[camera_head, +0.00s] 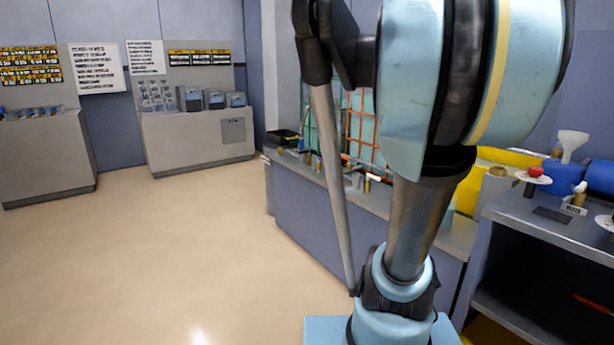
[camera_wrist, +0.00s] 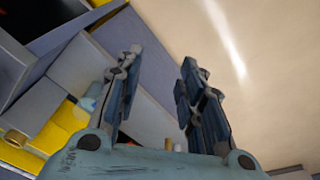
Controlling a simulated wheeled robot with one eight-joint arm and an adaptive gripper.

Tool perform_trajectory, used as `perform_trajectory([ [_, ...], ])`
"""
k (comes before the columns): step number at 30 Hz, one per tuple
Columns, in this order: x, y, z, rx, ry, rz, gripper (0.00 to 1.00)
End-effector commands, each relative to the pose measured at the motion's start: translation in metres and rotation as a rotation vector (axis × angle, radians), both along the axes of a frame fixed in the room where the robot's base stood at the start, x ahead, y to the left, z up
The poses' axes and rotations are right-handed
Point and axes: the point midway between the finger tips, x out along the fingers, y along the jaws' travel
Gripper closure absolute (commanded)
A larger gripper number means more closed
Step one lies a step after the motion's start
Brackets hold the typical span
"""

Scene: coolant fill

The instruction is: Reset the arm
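My arm (camera_head: 415,220) stands upright in the middle of the head view, with its blue and dark links folded at the top. My gripper is out of the head view. In the wrist view my gripper (camera_wrist: 161,62) has its two fingers apart with a clear gap between them. Nothing is held in the gap. Behind the fingers the wrist view shows grey bench surfaces at left and beige floor at right.
A long grey bench (camera_head: 310,205) stands close behind my arm. At right a shelf unit (camera_head: 545,225) carries a white funnel (camera_head: 572,143) and a red-topped item (camera_head: 535,172). Grey cabinets (camera_head: 198,138) line the far wall. The floor (camera_head: 165,250) at left is clear.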

Motion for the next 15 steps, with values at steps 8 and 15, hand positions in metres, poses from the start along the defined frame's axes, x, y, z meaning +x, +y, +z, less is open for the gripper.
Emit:
perform_trajectory([
  [8,-0.055,0.066,-0.071,0.022,-0.031,0.154,0.65],
  [15,-0.094,0.1,-0.127,0.044,-0.053,0.258,0.65],
])
